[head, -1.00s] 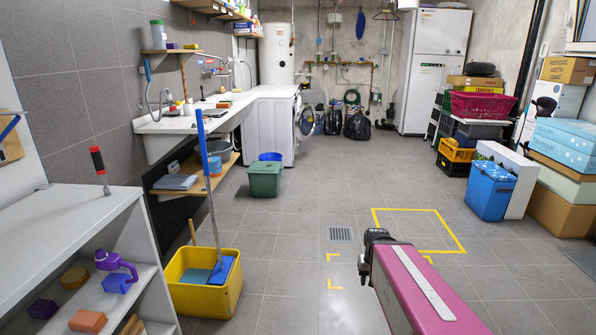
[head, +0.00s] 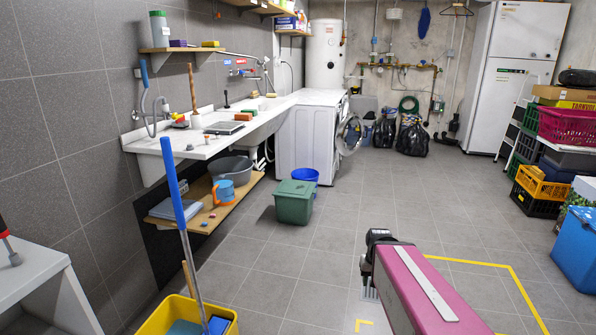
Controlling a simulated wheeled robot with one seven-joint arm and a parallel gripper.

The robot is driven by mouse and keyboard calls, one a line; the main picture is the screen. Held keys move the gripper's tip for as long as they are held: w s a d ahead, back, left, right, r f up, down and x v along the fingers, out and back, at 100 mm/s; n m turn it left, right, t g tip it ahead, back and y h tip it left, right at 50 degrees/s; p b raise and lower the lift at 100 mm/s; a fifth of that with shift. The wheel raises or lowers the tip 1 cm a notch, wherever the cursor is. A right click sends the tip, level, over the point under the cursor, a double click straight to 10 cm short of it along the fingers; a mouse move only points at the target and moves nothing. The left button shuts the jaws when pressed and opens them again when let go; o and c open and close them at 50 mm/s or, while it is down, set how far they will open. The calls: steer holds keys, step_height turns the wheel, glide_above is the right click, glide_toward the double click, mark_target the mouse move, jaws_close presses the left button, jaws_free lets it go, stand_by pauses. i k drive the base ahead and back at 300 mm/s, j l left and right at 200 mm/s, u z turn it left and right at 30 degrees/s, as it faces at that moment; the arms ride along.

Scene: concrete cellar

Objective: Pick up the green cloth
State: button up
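I cannot make out a green cloth for certain. A teal piece (head: 185,328) lies in the yellow bucket (head: 155,322) at the lower left, partly cut off by the frame edge. My gripper (head: 371,262) is at the end of my pink arm at the lower middle, over bare floor and far from both. Its fingers are too hidden to tell whether they are open.
A green lidded bin (head: 293,203) and a blue bucket (head: 305,176) stand on the floor before the washing machine (head: 310,135). A blue mop handle (head: 173,180) rises from the yellow bucket. A grey shelf (head: 45,290) is at lower left. The middle floor is clear.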

mark_target(255, 112)
steer(key=i+l+u, duration=0.2)
steer(key=i+u, duration=0.2)
steer(key=i+l+u, duration=0.75)
steer(key=i+l, duration=0.5)
steer(key=i+l+z, duration=0.1)
steer(key=i+l, duration=0.4)
steer(key=l, duration=0.25)
